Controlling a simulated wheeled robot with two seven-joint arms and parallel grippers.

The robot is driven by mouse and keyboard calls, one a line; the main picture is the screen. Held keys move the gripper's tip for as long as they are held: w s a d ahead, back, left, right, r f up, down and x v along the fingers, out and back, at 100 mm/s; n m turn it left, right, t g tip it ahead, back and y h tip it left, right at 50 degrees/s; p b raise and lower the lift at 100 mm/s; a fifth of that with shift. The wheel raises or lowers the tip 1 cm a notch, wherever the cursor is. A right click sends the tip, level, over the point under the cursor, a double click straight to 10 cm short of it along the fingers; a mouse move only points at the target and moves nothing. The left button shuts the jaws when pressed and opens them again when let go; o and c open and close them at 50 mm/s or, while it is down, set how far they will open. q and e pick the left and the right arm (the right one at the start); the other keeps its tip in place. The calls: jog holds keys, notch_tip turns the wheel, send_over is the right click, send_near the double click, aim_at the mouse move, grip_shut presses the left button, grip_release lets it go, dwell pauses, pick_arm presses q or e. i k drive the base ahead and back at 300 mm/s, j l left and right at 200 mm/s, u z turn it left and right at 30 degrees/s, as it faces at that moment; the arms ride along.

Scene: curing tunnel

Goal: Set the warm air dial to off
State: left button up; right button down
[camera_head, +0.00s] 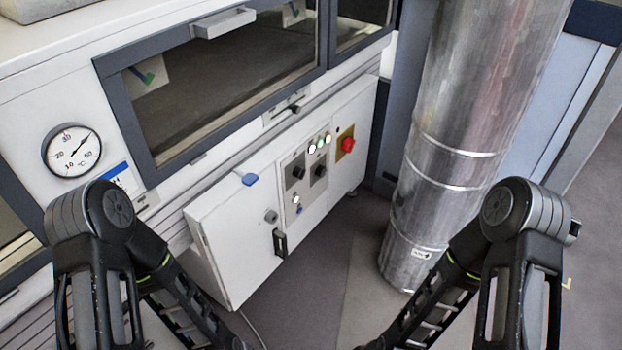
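Two black rotary dials sit side by side on grey plates on the white control cabinet, a left dial (298,172) and a right dial (319,171). Their labels and pointer positions are too small to read, so I cannot tell which is the warm air dial. Small lamps (312,149) above them glow white and green. Parts of both my arms show at lower left and lower right, with their forearms running down out of the bottom edge. Neither gripper is in view, and nothing covers the dials.
A red knob on a yellow plate (347,145) is right of the dials. A cabinet door (235,235) with a black handle (280,242) is to their left. A round thermometer (71,150) is at far left. A large metal duct (455,150) stands right; grey floor lies between.

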aim_at(321, 170)
jog(key=i+l+z, duration=0.45)
jog(key=i+l, duration=0.15)
jog(key=i, duration=0.3)
jog(key=i+l+z, duration=0.25)
jog(key=i, duration=0.2)
